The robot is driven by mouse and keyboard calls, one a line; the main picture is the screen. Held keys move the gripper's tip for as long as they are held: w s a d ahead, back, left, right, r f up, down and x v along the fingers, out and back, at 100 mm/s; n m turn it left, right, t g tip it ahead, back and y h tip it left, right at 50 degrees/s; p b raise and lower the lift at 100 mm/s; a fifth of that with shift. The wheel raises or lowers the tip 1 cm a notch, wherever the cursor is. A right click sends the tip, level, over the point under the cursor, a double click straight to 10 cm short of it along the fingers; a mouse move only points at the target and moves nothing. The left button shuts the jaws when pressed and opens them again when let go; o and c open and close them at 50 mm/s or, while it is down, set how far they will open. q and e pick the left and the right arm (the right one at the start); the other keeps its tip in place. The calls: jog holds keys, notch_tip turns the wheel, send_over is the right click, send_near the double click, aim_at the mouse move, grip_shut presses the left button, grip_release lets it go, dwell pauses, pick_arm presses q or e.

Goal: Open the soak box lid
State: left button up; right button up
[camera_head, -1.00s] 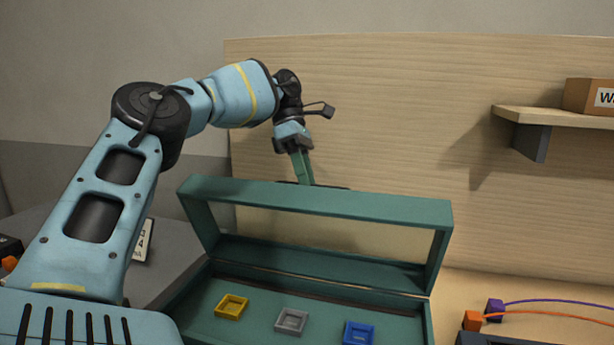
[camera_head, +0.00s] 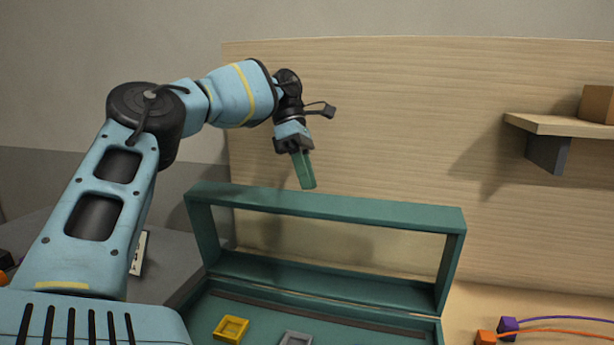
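The soak box is a green box whose lid (camera_head: 330,203), a green frame around a clear window, stands raised at the back of the base (camera_head: 205,312). Inside the base are a yellow square tray (camera_head: 231,329) and a grey one (camera_head: 296,338), both low in the picture. My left gripper (camera_head: 305,177) points down just above the lid's top edge, with a small gap visible between them. A green piece at its end looks like its fingers seen side-on, so I cannot tell whether they are open. My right gripper is out of view.
A wooden shelf (camera_head: 560,124) with a brown box (camera_head: 597,104) is on the back panel (camera_head: 400,110) at right. An orange plug (camera_head: 486,337) and a purple plug (camera_head: 508,325) with cables lie right of the soak box. The panel area between gripper and shelf is clear.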

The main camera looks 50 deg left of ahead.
aim_at(316, 197)
pick_arm(q)
jog(key=shift+s+d, duration=0.1)
jog(key=shift+d, duration=0.05)
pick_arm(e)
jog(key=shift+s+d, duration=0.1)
